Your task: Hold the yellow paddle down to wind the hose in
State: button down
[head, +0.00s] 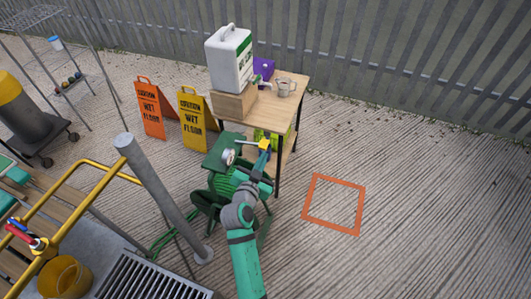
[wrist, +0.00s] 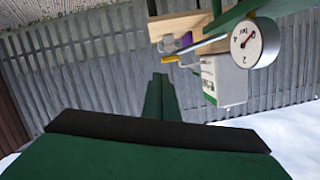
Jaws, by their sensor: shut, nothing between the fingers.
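The green hose reel (head: 222,178) stands left of the wooden table, with a round dial (head: 229,156) on it. The yellow paddle (head: 264,143) is at the end of a bar reaching right from the reel's top. In the wrist view the yellow paddle (wrist: 172,58) ends a grey bar beside the dial (wrist: 254,43); that view is turned over. My gripper (wrist: 160,78) is shut and empty, its green fingers together. The fingertips appear close to the paddle, with a visible gap in the wrist view. In the head view my arm partly hides the reel.
The wooden table (head: 272,92) holds a white-and-green canister (head: 229,60), a purple box (head: 264,68) and a mug (head: 286,87). Orange (head: 152,108) and yellow (head: 193,115) wet-floor signs stand left. A grey post (head: 160,190) is near the reel. Floor around the orange square (head: 359,208) is clear.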

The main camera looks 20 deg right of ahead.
jog(key=v, duration=0.3)
jog(key=shift+s+a+r, duration=0.1)
jog(key=shift+s+a, duration=0.05)
jog(key=shift+s, duration=0.05)
dwell(0.4)
